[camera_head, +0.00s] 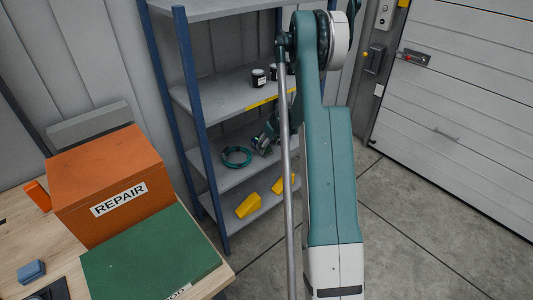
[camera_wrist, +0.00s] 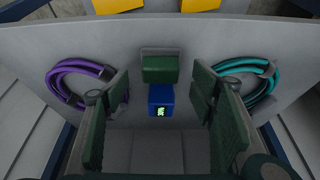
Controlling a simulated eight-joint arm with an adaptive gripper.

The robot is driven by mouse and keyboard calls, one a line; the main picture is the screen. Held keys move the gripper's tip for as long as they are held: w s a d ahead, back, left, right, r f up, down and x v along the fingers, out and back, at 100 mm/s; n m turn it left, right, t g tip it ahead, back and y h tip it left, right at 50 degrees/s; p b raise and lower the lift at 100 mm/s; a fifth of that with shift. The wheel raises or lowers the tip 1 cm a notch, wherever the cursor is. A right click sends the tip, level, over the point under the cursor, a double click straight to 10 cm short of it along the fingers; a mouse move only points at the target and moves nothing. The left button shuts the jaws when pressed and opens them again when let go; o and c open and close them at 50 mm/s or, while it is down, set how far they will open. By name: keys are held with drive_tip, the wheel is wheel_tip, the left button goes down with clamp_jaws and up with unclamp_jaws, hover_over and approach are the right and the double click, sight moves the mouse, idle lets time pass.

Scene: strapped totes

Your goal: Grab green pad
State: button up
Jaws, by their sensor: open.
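A small dark green block (camera_wrist: 158,70), which looks like the green pad, sits on the grey shelf board in the wrist view. A blue block (camera_wrist: 160,92) with a small bright green display is just below it in the picture; I cannot tell if they touch. My gripper (camera_wrist: 161,88) is open and empty, its green-faced fingers to the left and right of the blue block. In the head view my gripper (camera_head: 266,137) is over the middle shelf, partly hidden by my arm. The green block is hidden there.
A purple coil (camera_wrist: 78,82) and a teal coil (camera_wrist: 248,85) flank the fingers. The teal coil also shows in the head view (camera_head: 237,164). Yellow wedges (camera_head: 248,206) lie on the shelf below, black jars (camera_head: 258,78) above. Blue posts (camera_head: 188,90) bound the rack. An orange box (camera_head: 110,180) stands left.

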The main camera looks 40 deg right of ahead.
drive_tip(key=shift+b+x, duration=0.35)
drive_tip(key=shift+x, duration=1.2)
drive_tip(key=shift+c, duration=0.5)
drive_tip(key=c, duration=1)
